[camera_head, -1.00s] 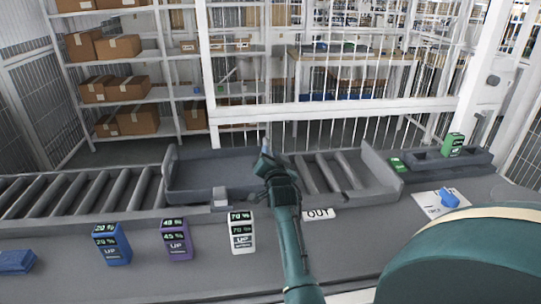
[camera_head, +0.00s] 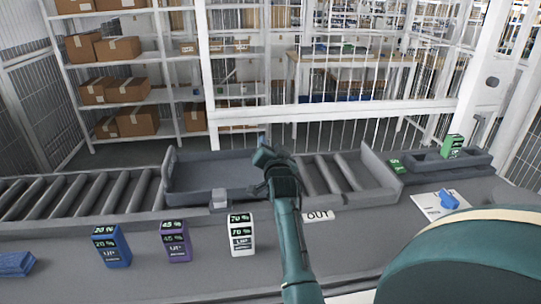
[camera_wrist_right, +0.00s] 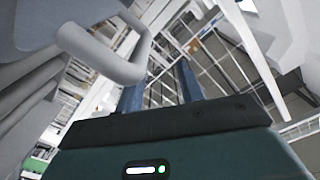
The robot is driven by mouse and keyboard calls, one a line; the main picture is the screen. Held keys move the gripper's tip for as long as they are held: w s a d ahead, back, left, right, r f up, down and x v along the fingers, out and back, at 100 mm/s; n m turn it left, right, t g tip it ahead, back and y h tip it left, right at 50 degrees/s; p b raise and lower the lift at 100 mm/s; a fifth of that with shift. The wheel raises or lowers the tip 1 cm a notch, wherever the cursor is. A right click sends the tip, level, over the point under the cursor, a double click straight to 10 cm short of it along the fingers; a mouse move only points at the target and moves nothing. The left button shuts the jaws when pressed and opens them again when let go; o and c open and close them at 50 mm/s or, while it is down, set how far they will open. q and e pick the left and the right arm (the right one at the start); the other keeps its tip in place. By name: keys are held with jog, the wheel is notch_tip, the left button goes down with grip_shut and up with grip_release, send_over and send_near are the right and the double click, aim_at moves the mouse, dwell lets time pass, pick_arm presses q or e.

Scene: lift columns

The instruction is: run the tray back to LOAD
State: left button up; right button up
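The dark grey tray (camera_head: 205,180) sits on the roller track, at the left part of the framed section. Its right end is partly hidden by my right gripper. My right gripper (camera_head: 262,170) is at the tray's right end. In the right wrist view the two blue-grey fingers (camera_wrist_right: 160,85) stand apart with nothing between them. A light grey looped handle (camera_wrist_right: 125,60) is beside the fingers, to their left; I cannot tell whether it touches them. An OUT label (camera_head: 318,215) lies in front of the track. No LOAD label is readable. My left gripper is out of view.
Blue (camera_head: 111,245), purple (camera_head: 176,240) and white (camera_head: 241,233) upright boxes stand along the front. Bare rollers (camera_head: 80,195) lie left of the tray, more to its right (camera_head: 335,172). A green box (camera_head: 452,146) stands at the right. A white fence rail (camera_head: 340,113) runs behind.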

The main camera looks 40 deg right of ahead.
notch_tip(320, 180, up, 7)
jog(key=shift+r, duration=0.1)
dwell(0.3)
